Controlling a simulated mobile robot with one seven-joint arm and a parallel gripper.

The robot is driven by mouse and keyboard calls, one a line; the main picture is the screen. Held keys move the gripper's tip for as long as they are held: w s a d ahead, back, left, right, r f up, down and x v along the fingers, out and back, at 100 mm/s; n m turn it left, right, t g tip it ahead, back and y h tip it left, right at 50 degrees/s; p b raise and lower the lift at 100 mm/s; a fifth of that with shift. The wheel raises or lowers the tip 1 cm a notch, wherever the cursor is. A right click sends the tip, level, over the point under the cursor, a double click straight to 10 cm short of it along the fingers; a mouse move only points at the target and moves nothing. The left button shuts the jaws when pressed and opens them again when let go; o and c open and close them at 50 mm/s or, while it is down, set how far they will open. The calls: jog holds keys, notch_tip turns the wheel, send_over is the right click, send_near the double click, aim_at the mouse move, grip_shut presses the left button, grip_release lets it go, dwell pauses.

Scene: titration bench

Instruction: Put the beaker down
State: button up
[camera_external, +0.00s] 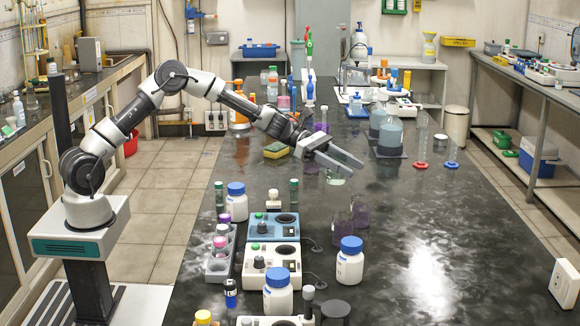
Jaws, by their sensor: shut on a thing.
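A small clear beaker (337,179) with a pale green tint shows just under and between the fingers of my gripper (350,168). My gripper reaches in from the left over the dark bench top (430,215) and is shut on the beaker. The fingers hide the beaker's upper part. From this view I cannot tell whether its base touches the bench or hangs slightly above it.
A yellow and green sponge (275,150) lies left of my gripper. Purple-tinted glassware (360,211), white bottles with blue caps (350,261) and hotplate-like devices (273,227) stand nearer. Cylinders (422,140) and large bottles (390,133) stand behind right.

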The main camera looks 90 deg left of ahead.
jog(key=s+a+r+n+t+y+p, duration=0.2)
jog(key=s+a+p, duration=0.5)
jog(key=s+a, duration=1.6)
jog(key=shift+g, duration=0.4)
jog(key=shift+s+d+f+b, duration=0.25)
jog(key=shift+s+f, duration=0.2)
jog(key=shift+f, duration=1.1)
jog(key=shift+s+d+f+b, duration=0.1)
jog(key=shift+s+d+f, duration=0.25)
jog(key=shift+f, duration=1.15)
jog(key=shift+s+d+f+b, duration=0.2)
jog(key=shift+s+f, duration=0.35)
jog(key=shift+f, duration=1)
jog(key=shift+f, duration=0.15)
jog(key=o, duration=1.1)
